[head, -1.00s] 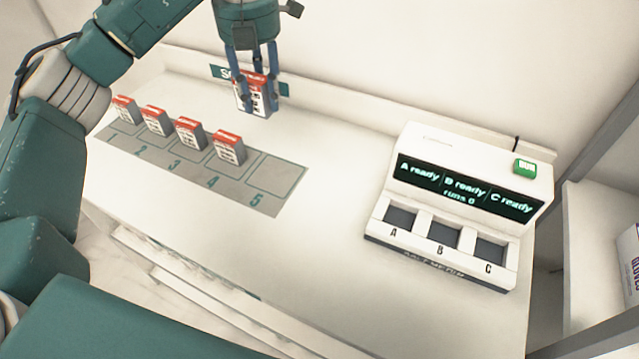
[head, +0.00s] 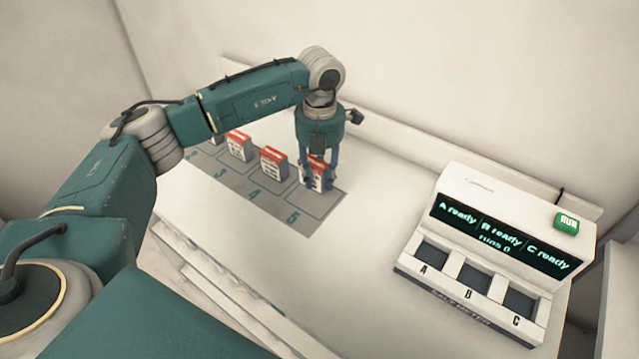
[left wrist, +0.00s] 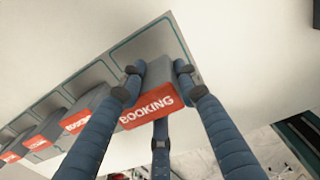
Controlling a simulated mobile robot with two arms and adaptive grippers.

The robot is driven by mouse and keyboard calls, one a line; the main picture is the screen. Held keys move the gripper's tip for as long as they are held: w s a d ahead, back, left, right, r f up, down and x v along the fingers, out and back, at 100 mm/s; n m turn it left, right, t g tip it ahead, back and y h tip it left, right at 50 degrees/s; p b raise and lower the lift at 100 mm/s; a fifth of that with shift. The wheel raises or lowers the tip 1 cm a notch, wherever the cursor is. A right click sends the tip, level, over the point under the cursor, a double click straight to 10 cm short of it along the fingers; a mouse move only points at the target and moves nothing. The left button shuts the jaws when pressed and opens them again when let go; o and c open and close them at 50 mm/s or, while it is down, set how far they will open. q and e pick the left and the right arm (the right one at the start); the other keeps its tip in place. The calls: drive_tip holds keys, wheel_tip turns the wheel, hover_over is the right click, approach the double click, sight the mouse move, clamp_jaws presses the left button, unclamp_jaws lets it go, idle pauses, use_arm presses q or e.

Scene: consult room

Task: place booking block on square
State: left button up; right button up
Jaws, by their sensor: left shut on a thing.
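My left gripper (head: 317,182) is shut on a grey block with a red "BOOKING" band (head: 316,168). The held block is upright at the back part of square 5 (head: 318,205), the last square of the grey numbered strip. I cannot tell whether its bottom touches the strip. In the left wrist view the fingers (left wrist: 155,80) close around the block (left wrist: 148,108), its red label facing the camera. Similar red-topped blocks stand in a row to its left, one (head: 273,163) behind the number 4 and another (head: 238,147) beside that. My right gripper is not in view.
A white device (head: 480,285) with slots A, B and C, a "ready" display (head: 500,238) and a green RUN button (head: 567,222) stands to the right. The white counter between strip and device is clear. My left arm hides the strip's far left end.

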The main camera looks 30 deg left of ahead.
sight(319, 187)
use_arm(q)
wheel_tip(319, 187, down, 4)
drive_tip(key=shift+r+p, duration=0.25)
drive_tip(key=shift+p, duration=0.1)
drive_tip(key=shift+f, duration=0.15)
drive_tip(key=shift+f, duration=0.2)
drive_tip(key=o, duration=1.2)
